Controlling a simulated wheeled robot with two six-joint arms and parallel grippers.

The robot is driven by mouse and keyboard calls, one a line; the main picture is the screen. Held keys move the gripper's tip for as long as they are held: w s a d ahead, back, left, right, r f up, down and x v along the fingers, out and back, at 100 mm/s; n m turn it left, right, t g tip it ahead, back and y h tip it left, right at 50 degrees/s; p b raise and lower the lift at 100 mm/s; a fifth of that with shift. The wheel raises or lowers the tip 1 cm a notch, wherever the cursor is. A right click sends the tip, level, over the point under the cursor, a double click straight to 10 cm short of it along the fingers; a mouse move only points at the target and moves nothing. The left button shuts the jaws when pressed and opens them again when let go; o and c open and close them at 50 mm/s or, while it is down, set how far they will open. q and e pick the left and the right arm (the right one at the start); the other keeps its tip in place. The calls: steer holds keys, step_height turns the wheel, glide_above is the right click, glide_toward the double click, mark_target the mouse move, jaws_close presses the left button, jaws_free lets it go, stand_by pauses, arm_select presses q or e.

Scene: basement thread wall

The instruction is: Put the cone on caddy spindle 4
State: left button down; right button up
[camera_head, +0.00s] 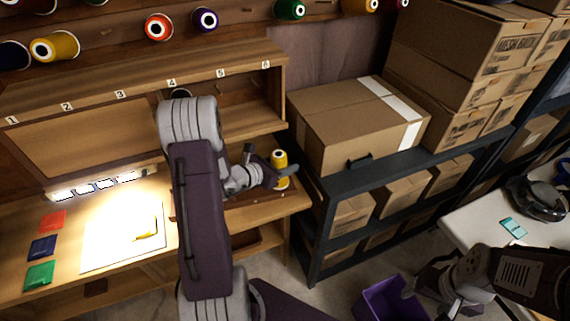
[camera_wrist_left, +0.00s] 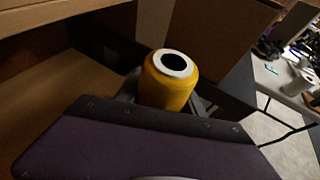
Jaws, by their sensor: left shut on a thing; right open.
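A yellow thread cone (camera_head: 280,158) with a white top and dark hole is held upright at the right end of the wooden bench. My left gripper (camera_head: 279,172) is shut on it. In the left wrist view the cone (camera_wrist_left: 167,92) stands between grey fingers, its lower part hidden by the gripper body. My right gripper (camera_head: 410,287) is open and empty near the purple bin. Number labels 1 to 6 run along the shelf edge, with label 4 (camera_head: 172,83) above my left arm.
A large cardboard box (camera_head: 357,119) stands on the dark metal shelving (camera_head: 345,178) just right of the cone. A purple bin (camera_head: 388,299) is on the floor. Other cones sit on the wall above. Coloured packets (camera_head: 43,248) lie on the bench at left.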

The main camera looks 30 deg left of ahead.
arm_select(q)
steer(key=c, duration=0.6)
jaws_free()
steer(key=shift+c, duration=0.2)
